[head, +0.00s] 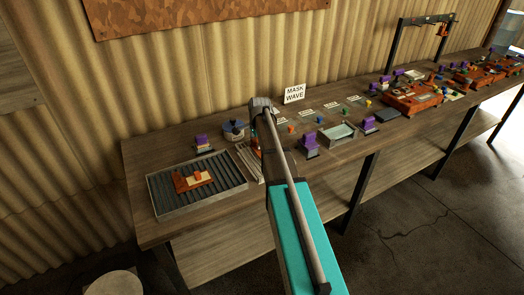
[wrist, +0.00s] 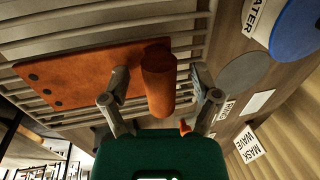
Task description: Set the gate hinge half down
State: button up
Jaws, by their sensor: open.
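The gate hinge half shows in the wrist view as an orange plate (wrist: 85,78) with dark holes and a thick round barrel (wrist: 158,75) at one end. It lies against the pale slats of a rack (wrist: 190,42). My gripper (wrist: 160,88) is open, with one finger on each side of the barrel end; I cannot tell whether either finger touches it. In the head view my arm hides the gripper and most of the hinge half; a little orange shows beside the arm above the pale rack (head: 247,161).
A grey tray (head: 160,196) with dark slats stands left of the rack, holding a red-brown piece (head: 181,183) and a tan piece. A dark round pot (head: 233,132) and a purple-topped item (head: 202,142) stand behind. A MASK WAVE sign (head: 294,94) stands farther back. Bench right is crowded.

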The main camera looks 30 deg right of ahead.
dwell(0.6)
grip_shut()
